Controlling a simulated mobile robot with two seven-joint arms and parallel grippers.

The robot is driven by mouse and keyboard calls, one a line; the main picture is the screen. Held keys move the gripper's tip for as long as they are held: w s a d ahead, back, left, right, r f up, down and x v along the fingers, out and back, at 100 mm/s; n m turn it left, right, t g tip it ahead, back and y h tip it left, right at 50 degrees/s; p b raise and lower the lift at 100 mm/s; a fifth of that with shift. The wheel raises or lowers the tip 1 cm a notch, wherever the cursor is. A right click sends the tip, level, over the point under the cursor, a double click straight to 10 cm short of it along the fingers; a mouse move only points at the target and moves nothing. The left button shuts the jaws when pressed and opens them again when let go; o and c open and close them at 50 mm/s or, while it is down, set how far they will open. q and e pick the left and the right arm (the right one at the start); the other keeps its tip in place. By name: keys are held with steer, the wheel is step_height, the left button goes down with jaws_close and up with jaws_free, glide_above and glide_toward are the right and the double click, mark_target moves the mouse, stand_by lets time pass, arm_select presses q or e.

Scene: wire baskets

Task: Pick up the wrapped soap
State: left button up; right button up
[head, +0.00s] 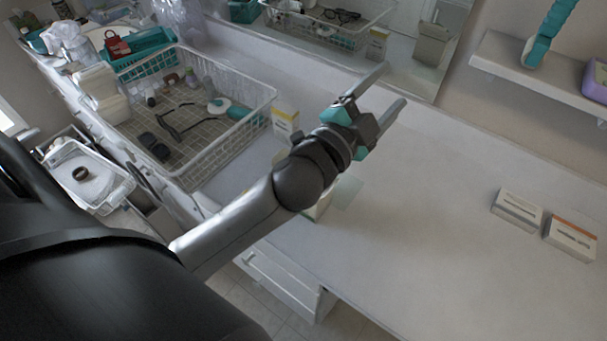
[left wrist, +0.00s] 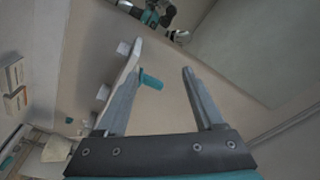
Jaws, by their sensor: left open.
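Two small white boxes lie on the right of the counter in the head view: one with a plain label (head: 517,210) and one with an orange stripe (head: 571,238). I cannot tell whether either is the wrapped soap. My left gripper (head: 393,86) is open and empty, raised above the counter near the mirror, well to the left of these boxes. It also shows in the left wrist view (left wrist: 161,62), with nothing between its fingers. My right gripper is not in view.
A white wire basket (head: 225,150) with glasses, bottles and other items stands at left. A yellow-and-white box (head: 285,123) stands beside it. A wall shelf (head: 540,80) holds a teal object and a purple container (head: 597,78). The middle of the counter (head: 430,200) is clear.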

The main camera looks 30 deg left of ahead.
arm_select(q)
steer(key=d+r+m+h, duration=0.5)
steer(key=r+m+h, duration=0.2)
steer(key=m, duration=0.1)
steer(key=s+d+m+g+h, duration=0.6)
steer(key=d+m+g+h, duration=0.45)
steer(key=m, duration=0.75)
steer(key=s+a+f+m+g+y, duration=0.2)
steer(key=a+f+m+g+y, duration=0.7)
steer(key=f+y, duration=0.35)
steer(key=w+a+y, duration=0.1)
steer(key=a+y, duration=0.7)
steer(key=a, duration=1)
steer(key=shift+t, duration=0.25)
step_height(320, 180, down, 10)
steer(key=shift+w+r, duration=0.1)
steer(key=shift+w+d+f, duration=0.1)
steer(key=shift+f, duration=1.45)
steer(key=shift+w+d+f, duration=0.1)
steer(key=shift+f, duration=1.4)
